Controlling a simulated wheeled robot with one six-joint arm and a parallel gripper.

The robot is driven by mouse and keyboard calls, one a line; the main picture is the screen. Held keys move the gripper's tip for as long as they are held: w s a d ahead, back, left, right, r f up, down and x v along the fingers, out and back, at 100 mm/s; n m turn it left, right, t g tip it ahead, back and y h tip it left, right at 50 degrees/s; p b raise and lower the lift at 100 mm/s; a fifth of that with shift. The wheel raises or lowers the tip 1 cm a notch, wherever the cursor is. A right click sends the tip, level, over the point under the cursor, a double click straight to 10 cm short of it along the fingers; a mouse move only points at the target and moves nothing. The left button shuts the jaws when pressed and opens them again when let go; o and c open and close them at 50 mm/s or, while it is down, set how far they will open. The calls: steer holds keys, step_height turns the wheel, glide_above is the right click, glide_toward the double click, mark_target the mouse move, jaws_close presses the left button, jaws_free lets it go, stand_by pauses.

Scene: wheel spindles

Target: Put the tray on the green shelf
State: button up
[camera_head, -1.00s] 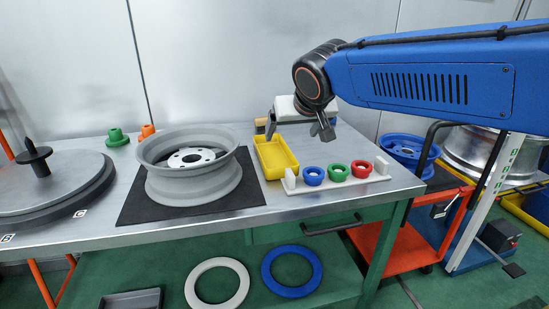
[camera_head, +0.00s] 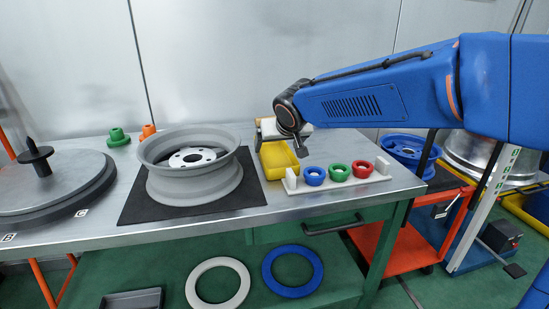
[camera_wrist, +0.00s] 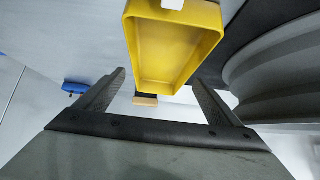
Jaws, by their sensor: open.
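The yellow tray (camera_head: 279,161) lies on the metal workbench, just right of the black mat. My gripper (camera_head: 280,146) is at the tray's far end and hides part of it. In the wrist view the yellow tray (camera_wrist: 172,45) shows at the top, with my open fingers (camera_wrist: 158,78) on either side of its near end. Nothing is held between them; I cannot tell whether they touch it. The green shelf (camera_head: 340,275) is the low surface under the bench.
A grey wheel rim (camera_head: 190,180) stands left of the tray. A white holder (camera_head: 340,187) with blue, green and red rings stands right. On the shelf lie a white ring (camera_head: 192,287), a blue ring (camera_head: 316,278) and a dark grey tray (camera_head: 130,300).

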mark_target(272, 154)
steer(key=shift+x, duration=2.65)
steer(key=shift+s+a, duration=0.1)
steer(key=shift+c, duration=0.4)
steer(key=c, duration=0.9)
step_height(272, 154, up, 18)
steer(key=shift+a, duration=0.1)
